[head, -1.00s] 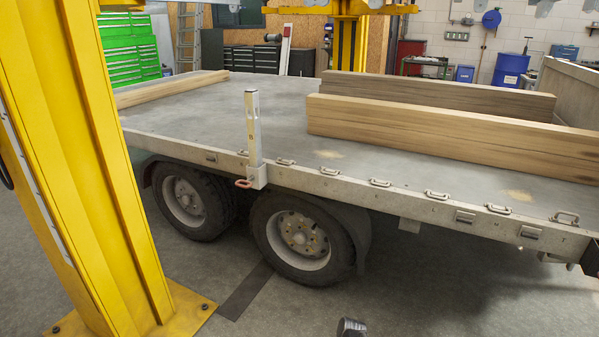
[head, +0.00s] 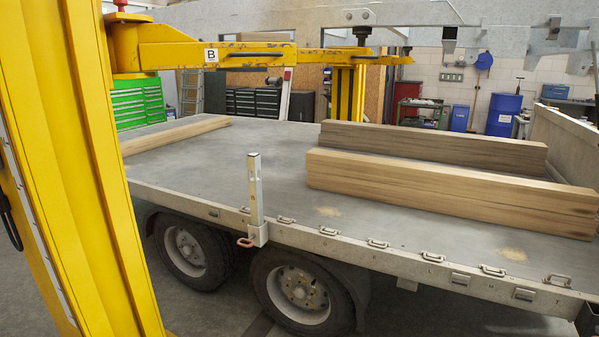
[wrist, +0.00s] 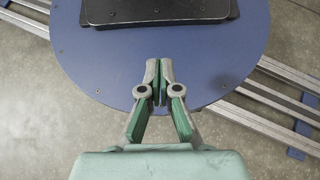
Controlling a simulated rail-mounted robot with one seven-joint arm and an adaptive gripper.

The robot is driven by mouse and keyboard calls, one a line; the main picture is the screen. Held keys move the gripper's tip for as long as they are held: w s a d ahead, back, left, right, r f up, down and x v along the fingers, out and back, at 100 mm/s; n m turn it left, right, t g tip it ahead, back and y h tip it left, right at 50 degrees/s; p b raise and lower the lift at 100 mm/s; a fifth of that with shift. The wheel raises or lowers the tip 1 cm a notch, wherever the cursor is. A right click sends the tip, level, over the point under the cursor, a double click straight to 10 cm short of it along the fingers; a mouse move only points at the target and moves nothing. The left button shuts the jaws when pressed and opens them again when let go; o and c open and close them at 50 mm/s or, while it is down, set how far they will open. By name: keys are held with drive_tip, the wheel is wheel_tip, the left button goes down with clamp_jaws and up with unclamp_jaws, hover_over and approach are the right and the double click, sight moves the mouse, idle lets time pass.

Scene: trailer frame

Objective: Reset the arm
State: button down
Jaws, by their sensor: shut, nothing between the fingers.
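My gripper (wrist: 160,93) shows in the wrist view, with its grey and green fingers together and nothing between them. It points at a round blue plate (wrist: 95,75) with a dark flat block (wrist: 158,8) on it, at the top of that view. I cannot tell the gap between the fingertips and the plate. My gripper and arm do not show in the head view.
A flatbed trailer (head: 225,160) carries timber beams (head: 450,190) at right and one beam (head: 178,134) at far left. A post (head: 256,190) stands on its near edge. A yellow lift column (head: 75,150) stands close at left, with a yellow arm (head: 270,55) over the bed.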

drive_tip(key=w+r+t+p, duration=0.3)
drive_tip(key=r+p, duration=0.7)
drive_tip(key=p, duration=0.5)
drive_tip(key=shift+r+t, duration=0.25)
drive_tip(key=shift+t, duration=0.15)
drive_tip(key=shift+d, duration=0.1)
